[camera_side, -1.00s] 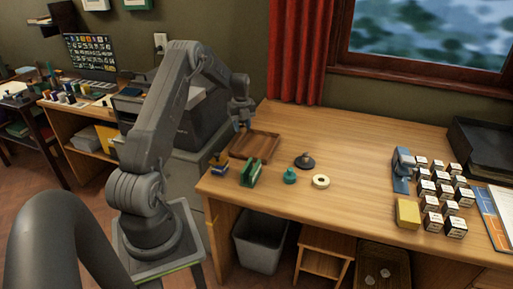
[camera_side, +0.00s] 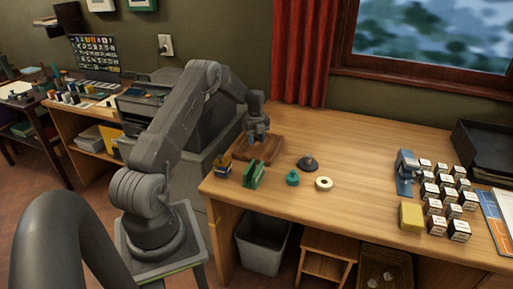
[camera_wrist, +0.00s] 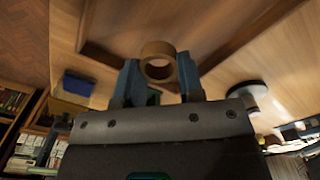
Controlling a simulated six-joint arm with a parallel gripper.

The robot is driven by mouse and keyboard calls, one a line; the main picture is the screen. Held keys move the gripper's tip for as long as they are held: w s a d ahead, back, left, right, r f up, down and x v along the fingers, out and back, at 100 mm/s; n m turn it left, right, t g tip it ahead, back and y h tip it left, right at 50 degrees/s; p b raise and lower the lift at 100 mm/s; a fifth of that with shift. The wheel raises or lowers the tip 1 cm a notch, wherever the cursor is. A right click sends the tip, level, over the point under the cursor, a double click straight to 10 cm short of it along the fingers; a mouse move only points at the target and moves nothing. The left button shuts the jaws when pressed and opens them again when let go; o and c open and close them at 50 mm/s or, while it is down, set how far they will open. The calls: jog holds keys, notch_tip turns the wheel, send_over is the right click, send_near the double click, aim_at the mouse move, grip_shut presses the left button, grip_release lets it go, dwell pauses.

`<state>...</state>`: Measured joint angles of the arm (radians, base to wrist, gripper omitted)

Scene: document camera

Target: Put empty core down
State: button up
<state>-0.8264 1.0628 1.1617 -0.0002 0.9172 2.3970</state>
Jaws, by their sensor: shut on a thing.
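My gripper (camera_side: 258,138) is low over the brown wooden tray (camera_side: 273,154) at the left end of the desk. In the wrist view, my gripper (camera_wrist: 159,82) has its two blue fingers shut on the empty core (camera_wrist: 158,49), a tan ring with an open middle. The tray's raised wooden rim (camera_wrist: 97,52) shows behind the core. The core is too small to make out in the side view. I cannot tell whether it touches the tray floor.
A green tape dispenser (camera_side: 253,175), a teal roll (camera_side: 292,178), a pale tape roll (camera_side: 324,183) and a dark round base (camera_side: 307,164) stand near the tray. Small boxes and a yellow block (camera_side: 411,217) are at the right. The desk middle is clear.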

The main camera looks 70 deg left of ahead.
aim_at(257, 152)
jog(key=shift+w+f, duration=0.15)
jog(key=shift+f, duration=1.95)
jog(key=shift+f, duration=0.15)
jog(key=o, duration=0.9)
